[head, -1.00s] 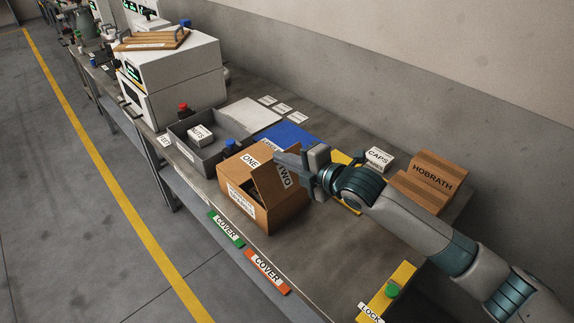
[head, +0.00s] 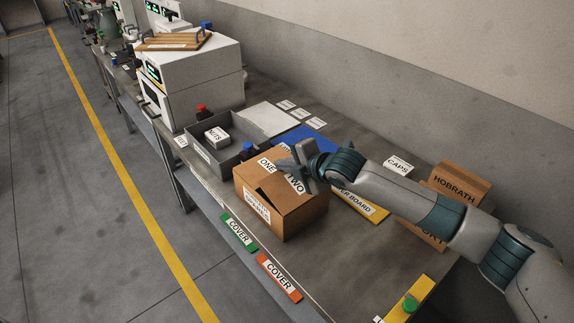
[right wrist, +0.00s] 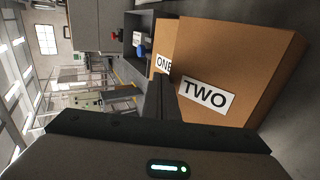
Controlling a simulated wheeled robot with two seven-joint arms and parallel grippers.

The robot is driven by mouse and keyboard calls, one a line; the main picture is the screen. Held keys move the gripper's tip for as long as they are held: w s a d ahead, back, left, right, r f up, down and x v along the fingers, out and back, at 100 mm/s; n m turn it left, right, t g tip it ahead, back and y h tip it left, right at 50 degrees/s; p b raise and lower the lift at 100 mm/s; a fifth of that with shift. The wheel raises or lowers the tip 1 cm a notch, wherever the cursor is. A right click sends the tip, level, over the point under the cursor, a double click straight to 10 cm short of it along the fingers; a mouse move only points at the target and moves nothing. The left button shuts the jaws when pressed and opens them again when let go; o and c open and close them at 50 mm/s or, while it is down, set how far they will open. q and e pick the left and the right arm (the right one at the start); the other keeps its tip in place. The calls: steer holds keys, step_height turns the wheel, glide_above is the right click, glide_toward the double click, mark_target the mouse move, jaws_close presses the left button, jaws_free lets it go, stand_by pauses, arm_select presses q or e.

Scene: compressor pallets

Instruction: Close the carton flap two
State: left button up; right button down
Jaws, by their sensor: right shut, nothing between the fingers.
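The brown carton (head: 300,215) stands on the bench. Its flap two (head: 308,187), labelled TWO, lies nearly flat over the top, with a dark gap along its front left edge. Flap one (head: 262,165), labelled ONE, lies folded in on the far left part of the top. My right gripper (head: 284,163) is shut and empty, at the top of the carton by flap two. In the right wrist view its fingers (right wrist: 160,98) are beside the TWO label on flap two (right wrist: 245,65); I cannot tell if they touch. My left gripper is not in view.
A grey tray (head: 198,146) with a NUTS box (head: 216,137) sits behind the carton. Green (head: 238,233) and orange (head: 278,277) COVER labels mark the bench front. HOBRATH cartons (head: 462,182) and a CAPS box (head: 398,165) are to the right, beyond my arm.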

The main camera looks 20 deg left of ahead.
mark_target(286, 174)
steer(key=shift+w+a+f+b, duration=0.2)
steer(key=shift+f+b, duration=0.1)
steer(key=shift+f, duration=0.15)
steer(key=shift+w+a+f+b, duration=0.1)
steer(key=shift+a+f+b, duration=0.15)
steer(key=shift+f, duration=0.25)
steer(key=shift+w+a+f+b, duration=0.15)
steer(key=shift+f+b, duration=0.15)
steer(key=shift+f, duration=0.15)
steer(key=shift+s+d+f+p, duration=0.3)
steer(key=shift+s+d+f, duration=0.15)
steer(key=shift+d, duration=0.15)
steer(key=shift+r, duration=0.1)
